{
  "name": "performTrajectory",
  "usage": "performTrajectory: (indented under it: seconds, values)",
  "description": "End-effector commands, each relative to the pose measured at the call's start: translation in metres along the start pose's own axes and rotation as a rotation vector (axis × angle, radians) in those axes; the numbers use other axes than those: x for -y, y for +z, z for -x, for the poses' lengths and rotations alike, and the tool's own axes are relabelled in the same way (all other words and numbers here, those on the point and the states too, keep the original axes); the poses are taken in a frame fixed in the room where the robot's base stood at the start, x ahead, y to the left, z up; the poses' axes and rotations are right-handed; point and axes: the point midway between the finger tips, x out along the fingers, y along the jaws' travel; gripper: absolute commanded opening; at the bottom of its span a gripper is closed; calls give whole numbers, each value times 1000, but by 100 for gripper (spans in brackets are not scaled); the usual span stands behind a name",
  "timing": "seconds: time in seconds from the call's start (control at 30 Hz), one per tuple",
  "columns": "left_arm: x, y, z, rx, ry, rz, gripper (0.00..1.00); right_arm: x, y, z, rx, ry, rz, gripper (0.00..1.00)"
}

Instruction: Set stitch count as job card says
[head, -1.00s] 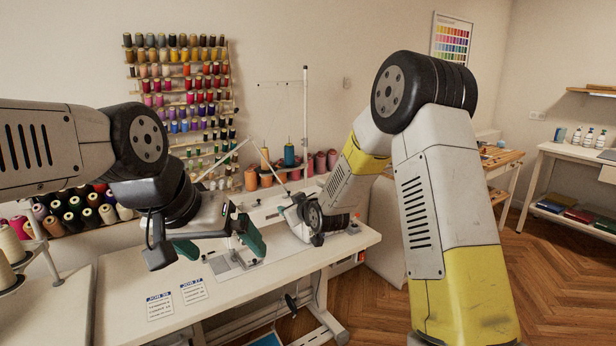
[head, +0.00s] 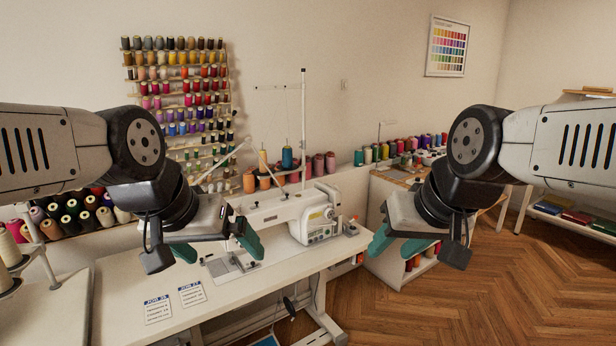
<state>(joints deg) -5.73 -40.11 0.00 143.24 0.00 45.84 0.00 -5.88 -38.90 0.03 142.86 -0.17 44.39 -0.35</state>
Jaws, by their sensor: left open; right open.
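Two job cards lie on the white sewing table: the left card (head: 158,309) and the right card (head: 192,294), with blue headings and small print too fine to read surely. A white sewing machine (head: 285,212) stands on the table behind them, with a control panel (head: 322,229) on its right end. My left gripper (head: 207,256) is open and empty, in front of the machine's needle end. My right gripper (head: 417,250) is open and empty, to the right of the machine and apart from it. The stitch setting itself is too small to make out.
A thread rack (head: 180,100) hangs on the wall behind. Cones on a stand (head: 8,280) are at the far left. A thread post (head: 303,120) rises behind the machine. A low shelf unit (head: 405,285) with spools stands beyond the table at right. Wooden floor (head: 470,300) is open at right.

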Motion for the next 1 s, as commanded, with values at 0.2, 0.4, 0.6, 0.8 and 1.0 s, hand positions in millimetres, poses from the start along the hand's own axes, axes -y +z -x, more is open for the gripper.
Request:
performTrajectory:
  seconds: [0.2,0.4,0.6,0.8,1.0]
  values:
    - [0,0,0,0,0,0,100,0,9,4,13,-1,-13,44]
    - [0,0,0,0,0,0,100,0,8,4,12,-1,-12,44]
    - [0,0,0,0,0,0,100,0,8,4,12,-1,-11,44]
    - [0,0,0,0,0,0,100,0,8,4,11,-1,-11,44]
    - [0,0,0,0,0,0,100,0,8,4,11,-1,-11,36]
